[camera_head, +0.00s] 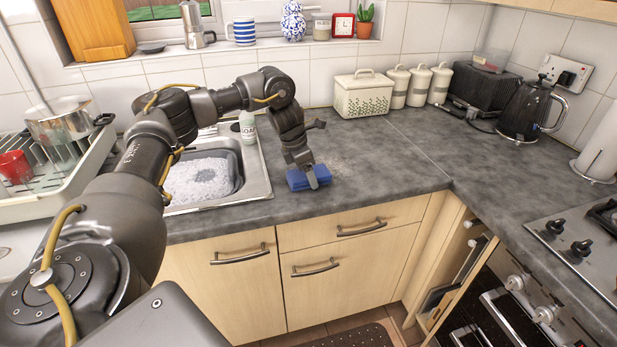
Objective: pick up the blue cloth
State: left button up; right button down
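The blue cloth (297,181) is a small folded blue pad lying on the grey worktop, just right of the sink and near the front edge. My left gripper (312,176) is directly over it, pointing down, with one finger in front of the cloth's near side. The gripper's far finger is hidden, so I cannot tell whether it is open or shut on the cloth. My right gripper is not in view.
The soapy sink (265,182) lies left of the cloth, with a soap bottle (248,127) behind it. A cream bread bin (362,95) and canisters stand at the back wall. The worktop (390,160) right of the cloth is clear. A dish rack (60,190) is at left.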

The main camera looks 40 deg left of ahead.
pick_arm(q)
jog(key=c, duration=0.7)
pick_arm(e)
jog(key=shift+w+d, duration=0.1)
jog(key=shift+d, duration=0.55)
